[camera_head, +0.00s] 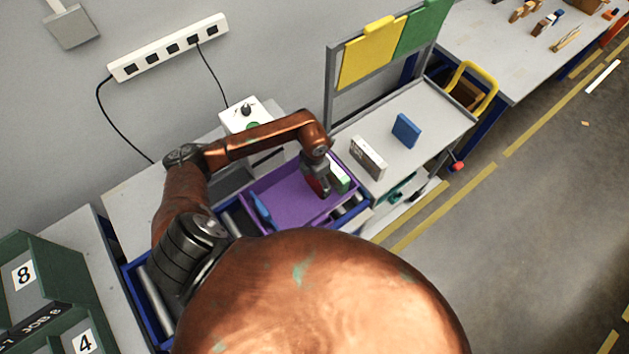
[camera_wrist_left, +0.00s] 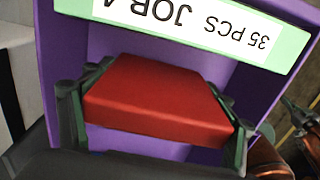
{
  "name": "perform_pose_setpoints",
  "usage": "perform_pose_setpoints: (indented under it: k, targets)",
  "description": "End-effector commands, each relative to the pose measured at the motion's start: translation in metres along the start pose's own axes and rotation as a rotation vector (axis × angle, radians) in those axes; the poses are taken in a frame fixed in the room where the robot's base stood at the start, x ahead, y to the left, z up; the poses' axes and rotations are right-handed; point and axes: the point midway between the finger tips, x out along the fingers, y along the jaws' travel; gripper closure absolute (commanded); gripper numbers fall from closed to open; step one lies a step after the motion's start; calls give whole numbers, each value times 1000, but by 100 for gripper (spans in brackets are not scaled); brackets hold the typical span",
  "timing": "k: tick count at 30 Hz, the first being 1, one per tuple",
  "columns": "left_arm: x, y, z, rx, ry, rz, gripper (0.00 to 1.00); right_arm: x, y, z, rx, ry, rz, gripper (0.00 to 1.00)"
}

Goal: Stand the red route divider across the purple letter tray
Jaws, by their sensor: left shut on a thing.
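The purple letter tray (camera_head: 292,208) lies in front of me in the head view, and its purple walls (camera_wrist_left: 65,40) also show in the left wrist view. My left gripper (camera_head: 318,190) is over the tray's right part, pointing down. It is shut on the red route divider (camera_wrist_left: 160,100), which sits between its two fingers in the wrist view. The gripper hides most of the divider in the head view. I cannot tell whether the divider touches the tray floor. A green piece with a white label (camera_wrist_left: 195,30) stands close beside the red divider.
A blue piece (camera_head: 261,209) stands at the tray's left end. Rollers and a blue frame lie around the tray. A grey cart top (camera_head: 390,150) to the right holds a white labelled block (camera_head: 368,158) and a blue block (camera_head: 405,130). Part of my right arm shows in the wrist view.

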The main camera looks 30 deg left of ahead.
Motion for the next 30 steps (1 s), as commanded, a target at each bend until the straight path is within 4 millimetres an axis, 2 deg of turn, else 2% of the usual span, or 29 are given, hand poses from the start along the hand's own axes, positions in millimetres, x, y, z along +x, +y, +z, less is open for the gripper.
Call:
perform_pose_setpoints:
  k: [7,8,15,25,30]
  targets:
    - [4,0,0,0,0,0,45,5,0,0,0,0,0,100]
    - [4,0,0,0,0,0,19,4,0,0,1,0,0,100]
    - [3,0,0,0,0,0,4,3,-2,0,1,1,-2,100]
    - [0,0,0,0,0,0,4,1,-2,-1,1,1,-1,100]
    - [-19,1,1,0,-4,3,4,4,-2,0,1,1,-1,100]
